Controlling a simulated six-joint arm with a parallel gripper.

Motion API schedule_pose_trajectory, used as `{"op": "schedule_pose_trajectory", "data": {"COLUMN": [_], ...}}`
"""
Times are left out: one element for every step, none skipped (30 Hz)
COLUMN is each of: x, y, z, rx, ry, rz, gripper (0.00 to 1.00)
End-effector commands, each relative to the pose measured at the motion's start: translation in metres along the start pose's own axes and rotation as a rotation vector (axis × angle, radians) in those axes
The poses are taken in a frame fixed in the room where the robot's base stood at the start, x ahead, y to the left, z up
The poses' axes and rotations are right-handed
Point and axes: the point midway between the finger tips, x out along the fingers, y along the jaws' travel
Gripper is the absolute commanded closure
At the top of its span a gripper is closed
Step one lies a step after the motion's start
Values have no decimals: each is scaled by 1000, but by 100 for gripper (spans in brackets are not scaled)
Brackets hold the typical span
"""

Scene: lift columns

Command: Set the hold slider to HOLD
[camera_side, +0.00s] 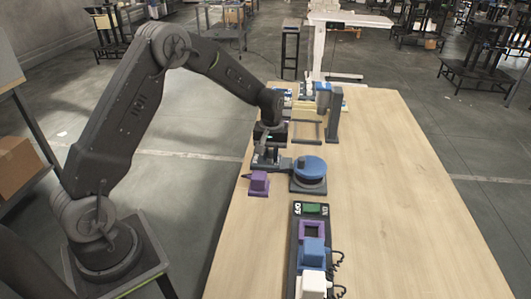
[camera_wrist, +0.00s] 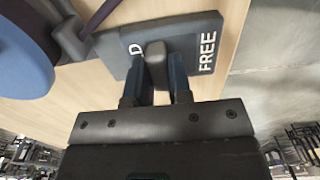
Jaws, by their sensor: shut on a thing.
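The hold slider's dark plate (camera_wrist: 203,28) shows in the wrist view, with FREE printed at its right and a "D" visible at its left; the rest of that left word is hidden behind a finger. Its grey knob (camera_wrist: 156,56) stands between the two labels. My gripper (camera_wrist: 158,75) is shut on the knob, with one finger on each side. In the side view my gripper (camera_side: 268,152) is low at the table's left edge, beside the round blue-topped device, and it mostly hides the slider there.
The blue disc (camera_side: 309,165) on its dark base is close to the right of my gripper, with a purple block (camera_side: 258,183) in front. An ON/OFF panel (camera_side: 297,235) holds blue and white plugs nearer the camera. A grey post (camera_side: 334,115) stands behind. The table's right side is clear.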

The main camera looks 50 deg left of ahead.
Motion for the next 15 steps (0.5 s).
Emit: {"op": "schedule_pose_trajectory", "data": {"x": [-1,-1,-1,-1,-1,-1,-1,-1,-1,-1,-1,-1,-1,-1,-1], "y": [5,5,6,6,6,6,6,6,6,5,5,5,5,4,4], "z": [0,0,0,0,0,0,0,0,0,0,0,0,0,0,0], "rx": [0,0,0,0,0,0,0,0,0,0,0,0,-1,-1,-1], "ry": [6,6,7,7,7,7,7,7,6,6,6,5,5,5,5], "rz": [12,13,13,14,15,15,14,14,14,13,13,12,12,11,11], "gripper": [100,100,100,100,78,74,71,68,65,62,59,55,55,55,55]}}
